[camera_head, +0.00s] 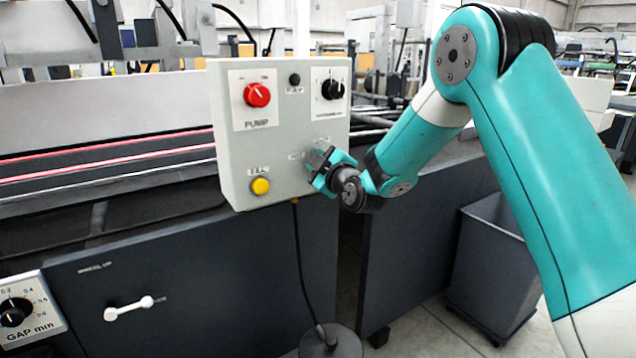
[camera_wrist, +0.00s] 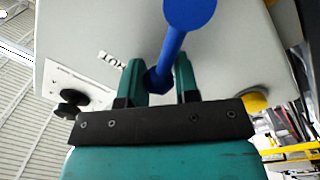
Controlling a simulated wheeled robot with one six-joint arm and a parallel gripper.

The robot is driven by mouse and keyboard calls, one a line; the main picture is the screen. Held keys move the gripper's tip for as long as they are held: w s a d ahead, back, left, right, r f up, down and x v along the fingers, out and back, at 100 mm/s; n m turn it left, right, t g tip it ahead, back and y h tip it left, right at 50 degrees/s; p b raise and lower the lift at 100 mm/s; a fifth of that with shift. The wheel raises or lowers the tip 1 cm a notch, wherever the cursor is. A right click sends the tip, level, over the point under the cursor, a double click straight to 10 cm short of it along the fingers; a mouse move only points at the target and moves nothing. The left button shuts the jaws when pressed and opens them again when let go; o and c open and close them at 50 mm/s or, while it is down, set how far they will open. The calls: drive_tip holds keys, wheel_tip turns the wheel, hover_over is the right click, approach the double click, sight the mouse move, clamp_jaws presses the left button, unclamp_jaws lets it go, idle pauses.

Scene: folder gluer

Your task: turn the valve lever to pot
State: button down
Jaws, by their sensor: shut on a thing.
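The blue valve lever (camera_wrist: 182,45) shows in the wrist view. In the head view my gripper (camera_head: 322,166) is at the lower right of the grey control box (camera_head: 225,130) and hides the lever.
The box carries a red PUMP knob (camera_head: 257,94), a black knob (camera_head: 332,89), a small black button (camera_head: 294,79) and a yellow button (camera_head: 261,186). A white handle (camera_head: 134,308) sits on the dark machine front. A grey bin (camera_head: 492,265) stands below my arm.

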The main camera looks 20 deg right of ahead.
drive_tip(key=n+b, duration=0.1)
drive_tip(key=b, duration=0.1)
drive_tip(key=a+f+n+b, duration=0.1)
drive_tip(key=b, duration=0.2)
drive_tip(key=shift+s+f+n, duration=0.15)
drive_tip(key=shift+f+n, duration=0.15)
drive_tip(key=shift+n, duration=0.4)
drive_tip(key=shift+a+b, duration=0.1)
drive_tip(key=shift+b, duration=0.2)
drive_tip(key=c, duration=0.9)
unclamp_jaws()
drive_tip(key=shift+r, duration=0.1)
drive_tip(key=shift+a, duration=0.1)
drive_tip(key=s+d+b, duration=0.1)
drive_tip(key=s, duration=0.4)
drive_tip(key=s+d+b, duration=0.1)
drive_tip(key=s+b, duration=0.1)
drive_tip(key=s, duration=0.4)
drive_tip(key=s+d+b, duration=0.1)
drive_tip(key=s+b, duration=0.1)
drive_tip(key=s, duration=0.4)
drive_tip(key=shift+s+f, duration=0.1)
drive_tip(key=shift+f, duration=0.3)
